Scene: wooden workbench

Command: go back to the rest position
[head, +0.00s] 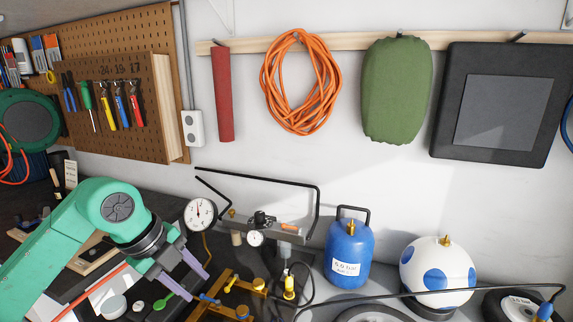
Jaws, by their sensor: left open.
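My left gripper (190,274) is at the lower left, at the end of my green arm, which comes in from the left. Its two purple-grey fingers are apart, with nothing seen between them. My right gripper is not in this view.
A dial gauge (200,214) stands close beyond my left gripper. A blue gas cylinder (348,254) and a white tank with blue spots (437,270) stand to the right. An orange cable coil (300,82) and a green bag (397,90) hang on the wall. Small items crowd the bench.

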